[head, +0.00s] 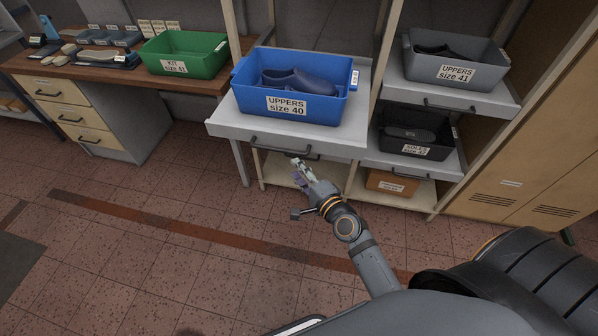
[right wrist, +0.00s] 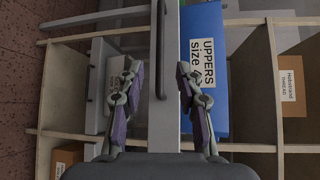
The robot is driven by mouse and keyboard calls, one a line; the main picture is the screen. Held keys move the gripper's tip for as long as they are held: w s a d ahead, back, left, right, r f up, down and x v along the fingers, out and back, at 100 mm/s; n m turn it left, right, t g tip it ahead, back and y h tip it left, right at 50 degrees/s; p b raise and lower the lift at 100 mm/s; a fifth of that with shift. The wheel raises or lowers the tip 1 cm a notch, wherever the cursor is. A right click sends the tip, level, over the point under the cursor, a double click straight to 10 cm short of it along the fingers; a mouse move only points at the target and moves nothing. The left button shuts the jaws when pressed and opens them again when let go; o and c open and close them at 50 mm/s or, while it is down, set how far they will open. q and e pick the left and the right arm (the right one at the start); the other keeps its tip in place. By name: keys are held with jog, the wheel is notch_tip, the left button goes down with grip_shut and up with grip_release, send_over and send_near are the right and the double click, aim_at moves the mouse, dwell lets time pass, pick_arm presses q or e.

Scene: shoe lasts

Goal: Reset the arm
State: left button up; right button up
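My right gripper (head: 302,170) is held out in front of the shelf unit, below the pulled-out grey shelf that bears the blue bin. The blue bin (head: 293,113), labelled "UPPERS size 40", holds dark blue shoe uppers (head: 300,80). The blue bin also shows in the right wrist view (right wrist: 207,30). My left gripper is not in view.
The grey pull-out shelf (head: 225,124) has a dark handle. A grey bin (head: 455,72) labelled "UPPERS size 41" and a black bin (head: 402,148) stand on the right. A green kit bin (head: 183,66) sits on the workbench at left. The tiled floor (head: 130,250) is clear.

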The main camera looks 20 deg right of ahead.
dwell(0.5)
jog(key=s+d+f+n+g+h, duration=0.1)
jog(key=s+f+n+g, duration=0.2)
jog(key=f, duration=0.8)
jog(key=s+d+f+n+g+h, duration=0.15)
jog(key=s+f, duration=0.35)
jog(key=f, duration=0.5)
jog(key=s+d+f+n+g, duration=0.2)
jog(key=s+f+n+g, duration=0.15)
jog(key=f, duration=0.75)
jog(key=s+d+f+n+g, duration=0.2)
jog(key=s+f, duration=0.3)
jog(key=s, duration=0.4)
jog(key=s+d+f+n+g+h, duration=0.1)
jog(key=s+f+n, duration=0.3)
jog(key=s, duration=0.5)
jog(key=s+d+f+n+g, duration=0.2)
jog(key=s+f+n+g, duration=0.1)
jog(key=s+f, duration=0.4)
jog(key=s, duration=0.3)
jog(key=shift+d+n+g+h, duration=0.35)
jog(key=shift+n+g, duration=0.05)
